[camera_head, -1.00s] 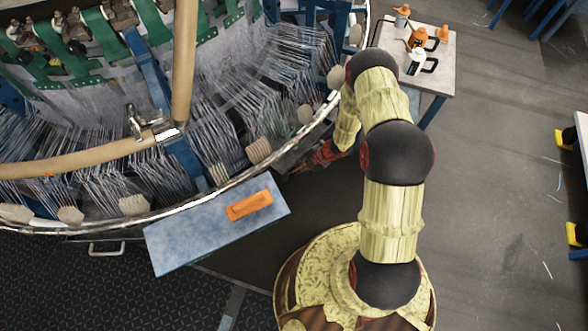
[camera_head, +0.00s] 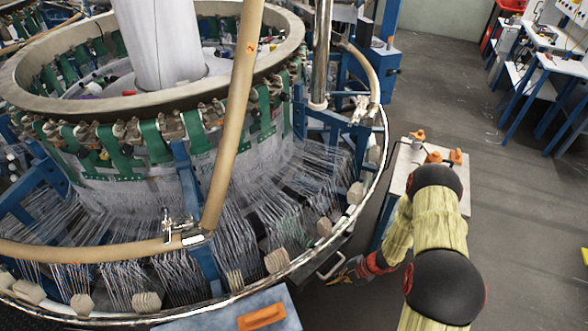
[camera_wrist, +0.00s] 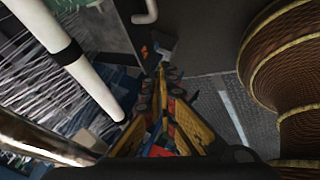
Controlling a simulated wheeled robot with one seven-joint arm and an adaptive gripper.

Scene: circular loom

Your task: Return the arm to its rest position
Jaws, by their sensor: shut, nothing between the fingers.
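My arm reaches up from the bottom right of the head view and bends down toward the left beside the loom. My gripper (camera_head: 340,277) is at the end of it, just outside the loom's metal rim, low and pointing left. Its yellow fingers show in the wrist view (camera_wrist: 163,75), brought together at the tips with nothing seen between them. The circular loom (camera_head: 190,140) fills the left of the head view. Its threads and a white tube (camera_wrist: 75,58) show on the left of the wrist view.
A blue box with an orange handle (camera_head: 262,317) is at the bottom, left of my arm. Blue-framed workbenches (camera_head: 545,80) are at the far right. The floor (camera_head: 530,230) on the right is clear.

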